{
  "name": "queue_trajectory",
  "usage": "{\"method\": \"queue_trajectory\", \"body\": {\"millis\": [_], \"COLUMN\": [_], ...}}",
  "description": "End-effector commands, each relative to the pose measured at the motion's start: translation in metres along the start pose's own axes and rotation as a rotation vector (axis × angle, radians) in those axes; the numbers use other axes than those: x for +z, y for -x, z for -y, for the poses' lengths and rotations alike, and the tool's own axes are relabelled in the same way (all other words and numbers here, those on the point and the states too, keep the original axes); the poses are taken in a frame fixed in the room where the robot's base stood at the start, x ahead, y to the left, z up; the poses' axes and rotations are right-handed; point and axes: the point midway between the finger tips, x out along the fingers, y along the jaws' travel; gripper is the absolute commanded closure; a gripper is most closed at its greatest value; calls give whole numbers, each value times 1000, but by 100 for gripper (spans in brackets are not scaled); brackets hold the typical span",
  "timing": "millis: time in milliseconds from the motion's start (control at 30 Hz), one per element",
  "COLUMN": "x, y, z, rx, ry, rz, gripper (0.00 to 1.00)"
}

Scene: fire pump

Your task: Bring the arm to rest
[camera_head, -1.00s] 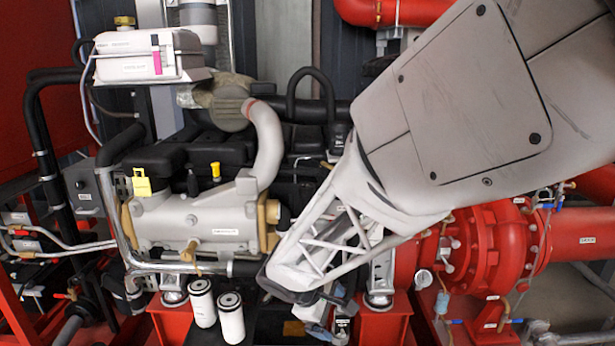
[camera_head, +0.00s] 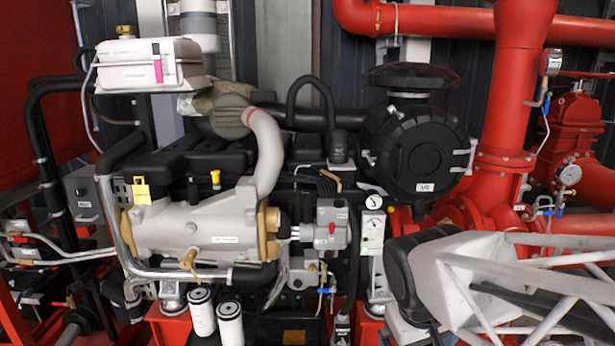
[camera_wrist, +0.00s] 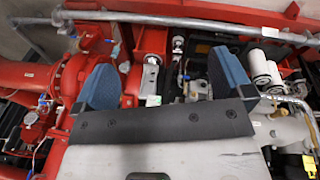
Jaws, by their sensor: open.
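My gripper (camera_wrist: 165,85) shows in the wrist view with its two blue-padded fingers wide apart. Nothing is between them. It is open and empty, and parts of the pump unit show beyond the fingertips. In the head view only part of my arm shows, a white lattice link with a dark joint at the lower right. My gripper's fingers are not visible there.
The grey engine cylinder (camera_head: 195,225) and the black round housing (camera_head: 413,150) stand behind. Two white filters (camera_head: 230,318) sit low in front. Red pipes (camera_head: 522,90) rise on the right. A metal rail (camera_wrist: 190,20) crosses the top of the wrist view.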

Motion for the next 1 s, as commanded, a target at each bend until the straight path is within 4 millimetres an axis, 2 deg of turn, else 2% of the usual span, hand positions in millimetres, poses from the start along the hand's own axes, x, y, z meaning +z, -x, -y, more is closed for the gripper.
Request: {"method": "queue_trajectory", "body": {"millis": [100, 333, 500, 1000], "x": [21, 45, 50, 50], "y": [12, 24, 26, 26], "z": [-4, -4, -3, -3], "rx": [-41, -98, -113, -111], "ry": [-96, -214, -241, -238], "rz": [-33, -72, -80, -79], "gripper": [2, 2, 2, 0]}}
